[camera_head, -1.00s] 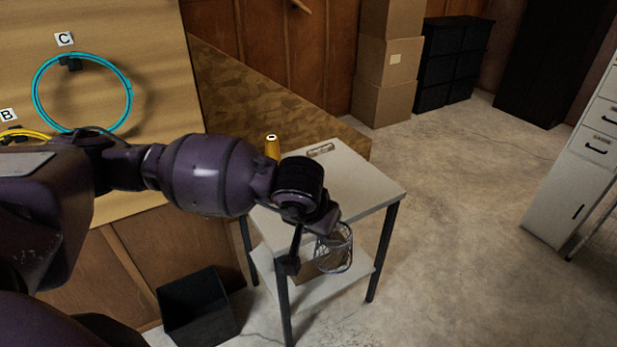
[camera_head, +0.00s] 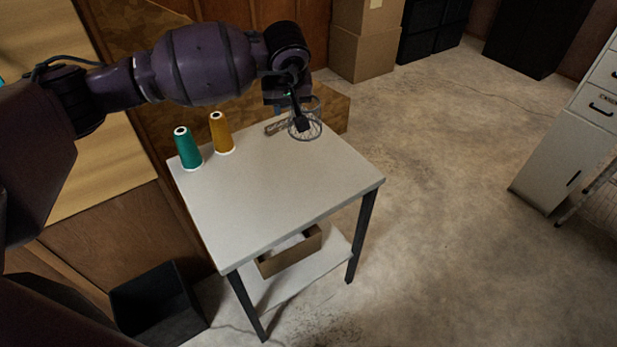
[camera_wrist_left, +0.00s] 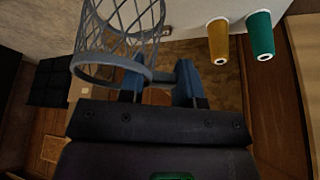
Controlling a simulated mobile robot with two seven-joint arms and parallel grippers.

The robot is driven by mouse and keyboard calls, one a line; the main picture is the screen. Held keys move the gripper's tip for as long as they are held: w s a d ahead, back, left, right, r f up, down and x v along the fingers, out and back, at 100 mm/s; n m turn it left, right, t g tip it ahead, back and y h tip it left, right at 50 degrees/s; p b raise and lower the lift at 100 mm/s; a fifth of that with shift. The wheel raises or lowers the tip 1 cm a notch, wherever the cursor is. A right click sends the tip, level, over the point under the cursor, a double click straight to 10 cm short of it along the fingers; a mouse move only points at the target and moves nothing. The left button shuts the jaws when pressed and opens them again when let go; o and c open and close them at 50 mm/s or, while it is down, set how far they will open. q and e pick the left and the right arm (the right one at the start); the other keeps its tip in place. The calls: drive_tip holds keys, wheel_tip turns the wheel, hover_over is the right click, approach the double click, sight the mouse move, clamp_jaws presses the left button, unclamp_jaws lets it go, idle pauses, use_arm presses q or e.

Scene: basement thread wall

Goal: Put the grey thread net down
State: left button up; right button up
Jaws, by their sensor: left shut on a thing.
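The grey thread net (camera_head: 312,131) is an open wire-like mesh cylinder at the far right corner of the small table in the head view. It is large in the wrist view (camera_wrist_left: 118,72), where its round rim lies by the fingers. My left gripper (camera_head: 300,122) is shut on the net, above the tabletop's far corner. I cannot tell whether the net touches the table. The small table (camera_head: 275,190) has a pale top with dark legs. My right gripper is in neither view.
A green thread cone (camera_head: 187,149) and an orange one (camera_head: 222,133) stand at the table's far left. A cardboard box (camera_head: 290,252) is on the lower shelf. The table's middle and front are clear. A black bin (camera_head: 158,305) stands lower left.

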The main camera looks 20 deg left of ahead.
sight(294, 135)
use_arm(q)
drive_tip(key=shift+w+a+r+n, duration=0.15)
drive_tip(key=shift+w+n, duration=0.1)
drive_tip(key=shift+w, duration=0.25)
drive_tip(key=shift+w+d+r+n, duration=0.15)
drive_tip(key=shift+w+n, duration=0.1)
drive_tip(key=shift+w, duration=0.25)
drive_tip(key=shift+w+a+f, duration=0.1)
drive_tip(key=shift+a+f, duration=0.05)
drive_tip(key=shift+f, duration=0.1)
wheel_tip(294, 135, down, 19)
drive_tip(key=shift+f+b, duration=0.1)
drive_tip(key=shift+b, duration=0.9)
drive_tip(key=shift+w, duration=0.1)
drive_tip(key=shift+f, duration=0.15)
drive_tip(key=o, duration=0.9)
drive_tip(key=shift+r, duration=0.55)
drive_tip(key=p+v, duration=0.1)
drive_tip(key=v, duration=1)
drive_tip(key=shift+r+p, duration=0.1)
drive_tip(key=shift+p, duration=0.25)
